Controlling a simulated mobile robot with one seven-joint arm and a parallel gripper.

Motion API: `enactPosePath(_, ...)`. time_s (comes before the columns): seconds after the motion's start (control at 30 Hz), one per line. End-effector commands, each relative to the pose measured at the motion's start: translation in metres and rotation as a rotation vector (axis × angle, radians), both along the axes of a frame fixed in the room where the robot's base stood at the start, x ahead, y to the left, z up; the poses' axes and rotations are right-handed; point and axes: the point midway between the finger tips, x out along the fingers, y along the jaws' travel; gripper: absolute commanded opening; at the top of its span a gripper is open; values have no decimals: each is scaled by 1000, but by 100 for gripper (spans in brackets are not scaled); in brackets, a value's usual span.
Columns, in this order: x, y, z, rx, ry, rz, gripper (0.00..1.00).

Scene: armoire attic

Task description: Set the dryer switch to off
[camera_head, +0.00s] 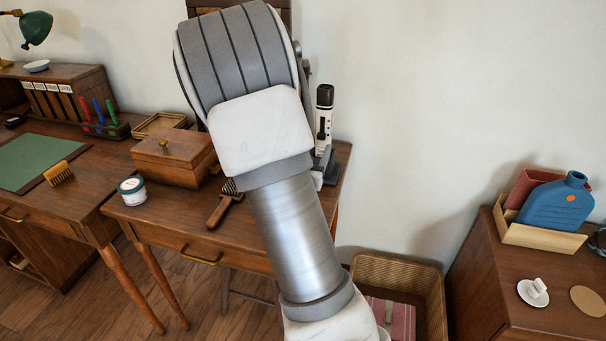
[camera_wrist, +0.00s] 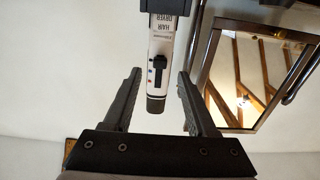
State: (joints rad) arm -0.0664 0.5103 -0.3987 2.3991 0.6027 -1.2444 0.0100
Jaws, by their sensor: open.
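The hair dryer (camera_head: 323,118) stands handle-up at the back right of the dressing table, white with a black end cap. My gripper (camera_wrist: 158,76) is open, one finger to each side of the handle in the picture, with nothing held. In the head view my arm hides the gripper and part of the dryer.
A framed mirror (camera_wrist: 248,80) is close on the right in the wrist view. On the dressing table (camera_head: 160,212) are a wooden box (camera_head: 172,160), a jar (camera_head: 131,190) and a brush (camera_head: 222,208). A wicker basket (camera_head: 428,275) stands on the floor right of the table.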

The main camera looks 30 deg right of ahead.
Motion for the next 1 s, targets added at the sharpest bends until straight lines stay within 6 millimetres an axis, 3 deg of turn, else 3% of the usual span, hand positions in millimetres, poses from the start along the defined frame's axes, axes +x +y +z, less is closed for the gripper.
enactPosePath(0.17,-30,36,1,1,3,4,57)
enactPosePath(1.0,-63,75,5,1,7,1,57)
